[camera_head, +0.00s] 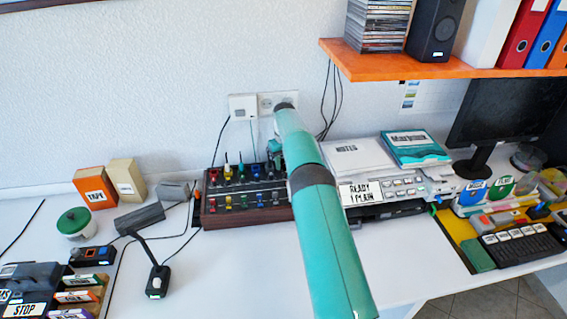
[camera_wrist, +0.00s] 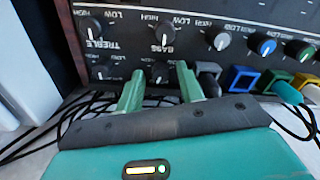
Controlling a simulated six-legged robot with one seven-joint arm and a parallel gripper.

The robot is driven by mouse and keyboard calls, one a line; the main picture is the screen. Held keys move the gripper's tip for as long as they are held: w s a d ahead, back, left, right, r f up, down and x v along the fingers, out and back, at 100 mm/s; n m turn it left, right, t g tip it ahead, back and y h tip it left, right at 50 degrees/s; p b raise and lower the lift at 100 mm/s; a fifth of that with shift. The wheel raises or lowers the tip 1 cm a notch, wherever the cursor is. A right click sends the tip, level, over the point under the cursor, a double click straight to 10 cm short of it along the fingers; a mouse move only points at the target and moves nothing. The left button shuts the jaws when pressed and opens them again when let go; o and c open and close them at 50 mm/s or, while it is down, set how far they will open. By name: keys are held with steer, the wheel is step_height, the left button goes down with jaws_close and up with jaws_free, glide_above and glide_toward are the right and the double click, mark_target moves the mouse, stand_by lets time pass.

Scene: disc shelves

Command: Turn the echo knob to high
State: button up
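The dark console panel with the knobs shows in the wrist view (camera_wrist: 136,13), upside down. Its treble knob (camera_wrist: 91,31) and bass knob (camera_wrist: 163,34) have low and high marks. A knob (camera_wrist: 219,40) stands to their right with similar marks. I cannot read an echo label on any knob. My gripper (camera_wrist: 160,82) is open, with its two green fingers apart at the panel. A dark knob (camera_wrist: 160,70) shows between the fingertips; I cannot tell if they touch it.
In the head view, an orange shelf (camera_head: 400,66) hangs above right. A white device (camera_head: 410,190) stands right of my arm.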

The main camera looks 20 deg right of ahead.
steer(key=c, duration=0.7)
steer(key=shift+s+a+r, duration=0.1)
jaws_close()
steer(key=shift+m, duration=0.5)
steer(key=m, duration=0.4)
steer(key=shift+m, duration=0.3)
steer(key=m, duration=0.6)
steer(key=shift+m, duration=0.4)
